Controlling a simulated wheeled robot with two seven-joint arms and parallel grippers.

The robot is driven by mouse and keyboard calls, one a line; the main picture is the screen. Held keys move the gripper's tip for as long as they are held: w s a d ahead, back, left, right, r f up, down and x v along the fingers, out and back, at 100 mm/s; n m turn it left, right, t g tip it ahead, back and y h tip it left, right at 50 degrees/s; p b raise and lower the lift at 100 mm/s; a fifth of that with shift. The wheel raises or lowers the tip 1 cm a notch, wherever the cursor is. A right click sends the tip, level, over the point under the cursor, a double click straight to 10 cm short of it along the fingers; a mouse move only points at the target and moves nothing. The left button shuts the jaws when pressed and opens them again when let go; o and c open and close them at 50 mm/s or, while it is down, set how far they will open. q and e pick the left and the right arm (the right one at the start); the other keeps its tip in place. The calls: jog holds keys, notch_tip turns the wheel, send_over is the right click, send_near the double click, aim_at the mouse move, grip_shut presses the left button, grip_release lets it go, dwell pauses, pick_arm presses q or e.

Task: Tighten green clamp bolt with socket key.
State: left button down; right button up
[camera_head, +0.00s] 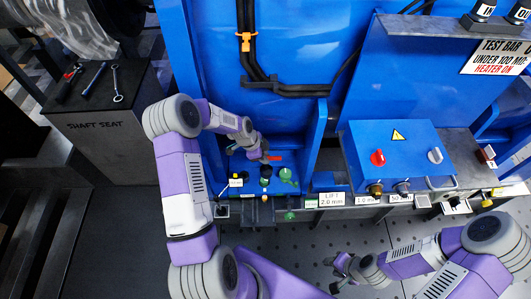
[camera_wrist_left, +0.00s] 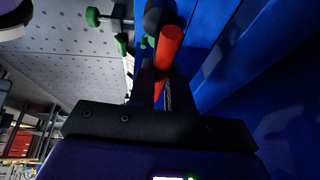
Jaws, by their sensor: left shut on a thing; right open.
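My left gripper (camera_head: 262,155) is shut on the red handle of the socket key (camera_head: 275,158), just above the small blue fixture shelf. In the left wrist view the red handle (camera_wrist_left: 170,45) stands between the fingers (camera_wrist_left: 160,90); a dark rounded part is beside its far end. The key's socket end is not clearly visible. A green knob-like part (camera_head: 286,174) is just below the handle, and another green head (camera_head: 290,215) is at the shelf's front. A green head with a dark shank (camera_wrist_left: 93,17) shows in the left wrist view. My right gripper (camera_head: 343,268) is open and empty, low right of centre.
A blue control box (camera_head: 395,150) with red and grey knobs stands right of the fixture. Labelled strips (camera_head: 330,199) line the front ledge. Blue upright walls flank the shelf closely. A grey "SHAFT SEAT" block (camera_head: 105,140) with tools is at left.

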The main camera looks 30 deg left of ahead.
pick_arm(q)
jog(key=shift+w+a, duration=0.1)
jog(key=shift+a, duration=0.3)
